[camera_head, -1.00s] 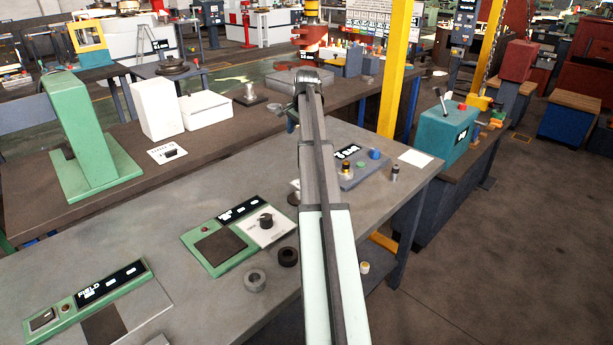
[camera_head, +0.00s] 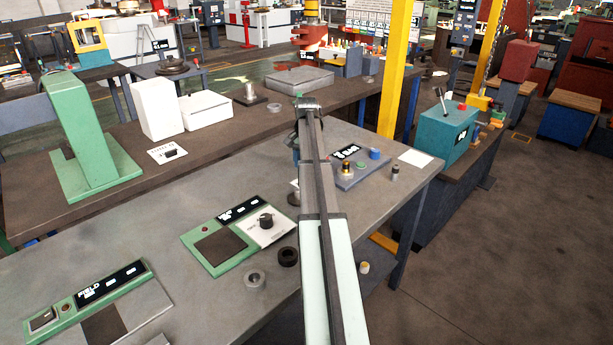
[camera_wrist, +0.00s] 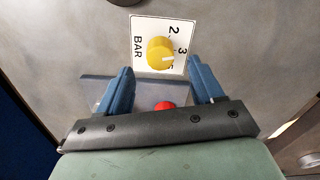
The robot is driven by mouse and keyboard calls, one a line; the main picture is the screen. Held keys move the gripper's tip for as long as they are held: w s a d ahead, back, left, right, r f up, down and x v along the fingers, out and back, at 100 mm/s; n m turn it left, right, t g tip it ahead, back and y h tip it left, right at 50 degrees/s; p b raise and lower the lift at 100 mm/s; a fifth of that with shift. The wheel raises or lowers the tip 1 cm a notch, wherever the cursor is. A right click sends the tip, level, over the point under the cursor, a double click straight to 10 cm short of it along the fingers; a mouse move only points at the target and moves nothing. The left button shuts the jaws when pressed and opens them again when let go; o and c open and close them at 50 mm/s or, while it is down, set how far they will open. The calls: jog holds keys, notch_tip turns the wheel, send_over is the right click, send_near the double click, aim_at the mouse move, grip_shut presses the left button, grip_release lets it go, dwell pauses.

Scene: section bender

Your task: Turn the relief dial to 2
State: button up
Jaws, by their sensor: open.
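The relief dial (camera_wrist: 160,53) is a round yellow knob with a white pointer line, on a white plate (camera_wrist: 143,24) printed "2", "3" and "BAR". The pointer faces right in the wrist view, a little below the "3"; a further numeral there is partly covered. My gripper (camera_wrist: 160,67) is open, its blue fingers apart on the near left and right of the knob. I see no contact with the knob. In the head view my arm covers the dial, and my gripper (camera_head: 297,145) shows only partly behind the arm.
A grey-blue box with a red button (camera_wrist: 165,105) lies between and below my fingers. In the head view a control box (camera_head: 350,178) with a yellow knob (camera_head: 346,165) and blue button (camera_head: 374,153) stands right of my arm. Black (camera_head: 288,256) and grey (camera_head: 255,279) rings lie nearer.

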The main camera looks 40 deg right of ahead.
jog(key=shift+f, duration=2.65)
jog(key=shift+c, duration=0.3)
jog(key=c, duration=1)
jog(key=n, duration=0.8)
jog(key=shift+n, duration=0.3)
